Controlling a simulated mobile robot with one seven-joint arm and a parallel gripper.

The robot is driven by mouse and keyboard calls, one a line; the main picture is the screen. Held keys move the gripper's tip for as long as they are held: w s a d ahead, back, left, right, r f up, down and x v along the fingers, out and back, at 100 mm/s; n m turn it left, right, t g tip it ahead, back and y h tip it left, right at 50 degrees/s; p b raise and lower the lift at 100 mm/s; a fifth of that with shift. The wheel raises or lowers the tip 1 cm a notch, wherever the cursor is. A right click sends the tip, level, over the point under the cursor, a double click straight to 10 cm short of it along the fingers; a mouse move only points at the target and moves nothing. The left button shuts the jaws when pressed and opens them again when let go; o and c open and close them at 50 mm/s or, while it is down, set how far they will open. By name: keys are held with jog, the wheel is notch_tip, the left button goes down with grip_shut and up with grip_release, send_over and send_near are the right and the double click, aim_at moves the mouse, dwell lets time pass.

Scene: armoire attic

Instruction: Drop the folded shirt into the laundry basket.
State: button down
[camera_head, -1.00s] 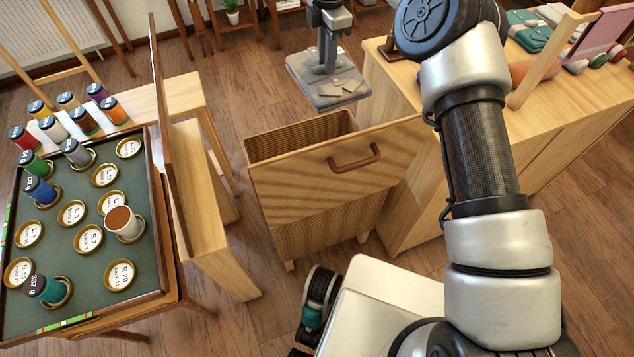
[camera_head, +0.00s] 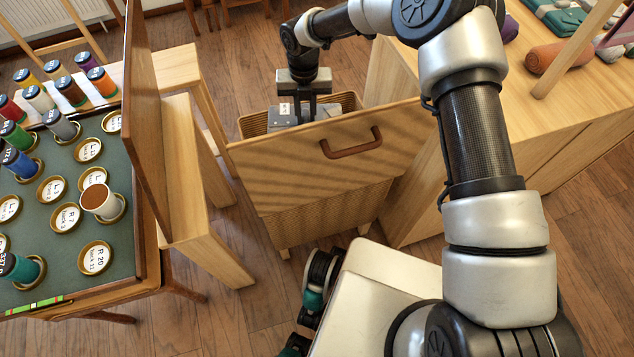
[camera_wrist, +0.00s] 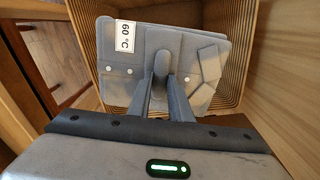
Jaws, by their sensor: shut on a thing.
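The folded shirt is grey with a white "60 °C" tag and pale buttons; it shows in the wrist view (camera_wrist: 205,50) and partly in the head view (camera_head: 318,111). My gripper (camera_head: 308,108) points down and is shut on the shirt; in the wrist view its two fingers (camera_wrist: 165,80) pinch a fold at the shirt's middle. The laundry basket (camera_head: 350,100) is a ribbed, woven-looking bin behind a wooden front panel. The shirt is at the basket's mouth, within its walls in the wrist view (camera_wrist: 245,40). The front panel hides the shirt's lower part in the head view.
The wooden front panel (camera_head: 330,165) with a brown handle stands before the basket. A table with a green board (camera_head: 60,210), several thread spools and an upright wooden lid is at left. A wooden counter (camera_head: 560,120) with folded cloths and rolls is at right.

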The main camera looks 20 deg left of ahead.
aim_at(306, 119)
jog(key=shift+f+b, duration=0.7)
jog(key=shift+f, duration=1.05)
jog(key=c, duration=1.5)
grip_release()
jog(key=shift+c, duration=0.2)
notch_tip(306, 119, up, 18)
jog(key=p, duration=0.3)
jog(key=shift+f, duration=0.2)
